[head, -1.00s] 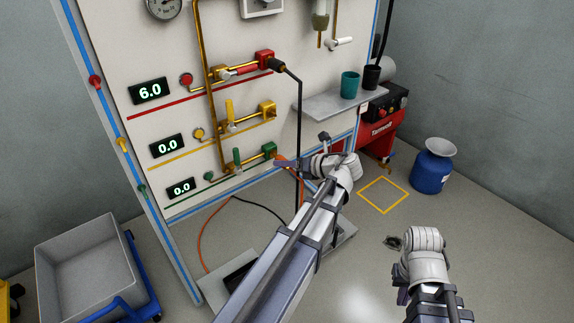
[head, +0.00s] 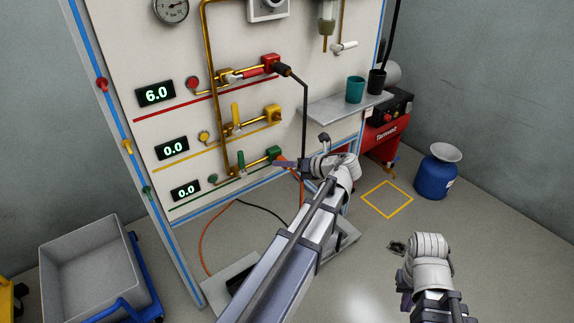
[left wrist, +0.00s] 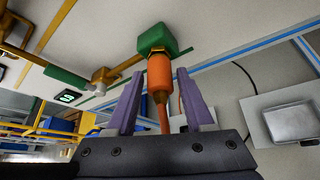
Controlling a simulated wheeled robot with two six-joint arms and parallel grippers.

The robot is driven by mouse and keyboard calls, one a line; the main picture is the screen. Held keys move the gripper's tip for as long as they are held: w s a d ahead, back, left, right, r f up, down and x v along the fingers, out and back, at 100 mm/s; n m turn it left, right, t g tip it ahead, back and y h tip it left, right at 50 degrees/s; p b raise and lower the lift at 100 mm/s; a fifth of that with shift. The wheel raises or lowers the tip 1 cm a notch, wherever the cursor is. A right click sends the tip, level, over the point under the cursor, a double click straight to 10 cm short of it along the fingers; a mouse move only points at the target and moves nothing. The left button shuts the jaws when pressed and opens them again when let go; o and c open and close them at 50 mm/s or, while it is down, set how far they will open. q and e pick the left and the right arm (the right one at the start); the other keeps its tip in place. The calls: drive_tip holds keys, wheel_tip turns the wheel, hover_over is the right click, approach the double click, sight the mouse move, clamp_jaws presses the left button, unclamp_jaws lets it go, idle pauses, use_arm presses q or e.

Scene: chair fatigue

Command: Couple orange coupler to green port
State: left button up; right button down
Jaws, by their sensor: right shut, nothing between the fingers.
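The orange coupler (left wrist: 159,73) is in line with the green port (left wrist: 157,40) in the left wrist view. Its far end meets the brass fitting under the green block, and its orange hose runs back toward my gripper. My left gripper (left wrist: 160,75) has one purple finger on each side of the coupler, with gaps visible on both sides. In the head view, the green port (head: 274,153) is at the panel's lower right, and my left gripper (head: 285,163) largely hides the coupler there. My right gripper (head: 397,246) is shut and empty above the floor at the right.
Red port (head: 270,63) and yellow port (head: 273,113) sit above the green one. A black hose hangs from the red port close to my left gripper. A shelf (head: 345,107) with cups is above right. A grey bin (head: 90,265) stands left; floor at right is mostly clear.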

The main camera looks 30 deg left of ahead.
use_arm(q)
drive_tip(key=shift+o, duration=1.3)
drive_tip(key=p+v, duration=0.3)
drive_tip(key=v, duration=0.5)
drive_tip(key=shift+a, duration=0.1)
drive_tip(key=s+d+f+n+g+h, duration=0.1)
drive_tip(key=s+d+f+n+h, duration=0.6)
drive_tip(key=d+n, duration=0.5)
drive_tip(key=s+d+f+n+g+h, duration=0.1)
drive_tip(key=s+d+f+n+h, duration=0.4)
drive_tip(key=s+d+n, duration=0.65)
wheel_tip(320, 180, up, 27)
drive_tip(key=w+d+m+p, duration=0.1)
drive_tip(key=d+p, duration=0.1)
drive_tip(key=p, duration=2.5)
drive_tip(key=shift+w+d+f+p, duration=0.15)
drive_tip(key=shift+w+d+p, duration=0.15)
drive_tip(key=shift+p, duration=0.05)
